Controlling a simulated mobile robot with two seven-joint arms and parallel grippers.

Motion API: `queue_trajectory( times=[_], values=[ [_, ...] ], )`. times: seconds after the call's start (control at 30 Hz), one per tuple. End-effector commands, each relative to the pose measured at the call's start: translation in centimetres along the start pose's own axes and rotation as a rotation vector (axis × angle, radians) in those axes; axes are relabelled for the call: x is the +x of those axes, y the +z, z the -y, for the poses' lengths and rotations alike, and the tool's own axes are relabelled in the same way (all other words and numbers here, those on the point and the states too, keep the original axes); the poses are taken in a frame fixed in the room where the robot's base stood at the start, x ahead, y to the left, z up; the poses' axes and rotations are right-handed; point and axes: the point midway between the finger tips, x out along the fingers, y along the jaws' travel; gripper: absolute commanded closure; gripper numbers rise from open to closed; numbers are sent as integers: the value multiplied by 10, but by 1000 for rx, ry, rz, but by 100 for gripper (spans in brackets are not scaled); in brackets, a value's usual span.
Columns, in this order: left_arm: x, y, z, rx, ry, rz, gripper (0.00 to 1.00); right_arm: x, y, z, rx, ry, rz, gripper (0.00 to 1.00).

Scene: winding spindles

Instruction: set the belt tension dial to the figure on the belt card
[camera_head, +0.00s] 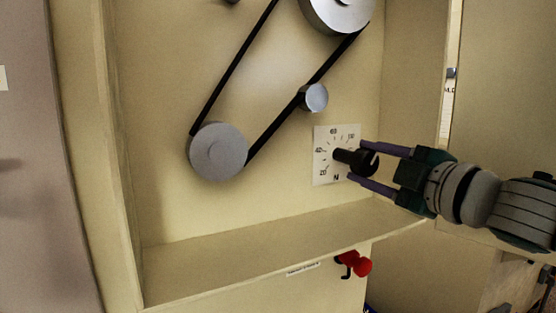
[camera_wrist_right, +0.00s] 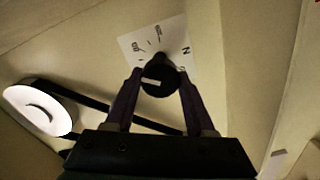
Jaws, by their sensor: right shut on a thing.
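The belt tension dial is a black knob (camera_head: 362,162) on a white scale plate (camera_head: 322,170) fixed to the back panel. The plate has figures such as 20, 40 and 60 and the letter N. My right gripper (camera_head: 356,161) has its two purple fingers on either side of the knob and is shut on it. In the right wrist view the knob (camera_wrist_right: 159,82) sits between the fingertips, with a pale mark on its face; the exact figure it points to cannot be told. The belt card cannot be made out. My left gripper is not in view.
A black belt (camera_head: 236,65) runs round a large pulley (camera_head: 340,10), a lower pulley (camera_head: 218,152) and past a small roller (camera_head: 314,97). Below the cabinet's ledge (camera_head: 250,245) are a small label (camera_head: 303,269) and a red knob (camera_head: 362,266). A side wall stands close to the right.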

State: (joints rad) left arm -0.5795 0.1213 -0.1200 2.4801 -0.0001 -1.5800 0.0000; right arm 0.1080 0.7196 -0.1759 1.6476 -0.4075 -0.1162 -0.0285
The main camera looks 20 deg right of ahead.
Motion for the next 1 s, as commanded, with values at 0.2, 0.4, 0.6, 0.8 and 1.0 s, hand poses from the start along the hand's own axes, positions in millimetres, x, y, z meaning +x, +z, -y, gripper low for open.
queue_trajectory(
  times=[0.2,0.4,0.6,0.8,1.0],
  values=[
    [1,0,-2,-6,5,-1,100,0,-2,0,-165,1,-5,100],
    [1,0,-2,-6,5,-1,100,0,-1,0,-270,2,-4,100],
    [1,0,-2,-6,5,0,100,0,-1,0,-327,2,-4,100],
    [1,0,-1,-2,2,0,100,0,-2,0,-345,2,-4,100],
    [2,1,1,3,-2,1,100,0,-2,0,-346,2,-4,100]
  ],
)
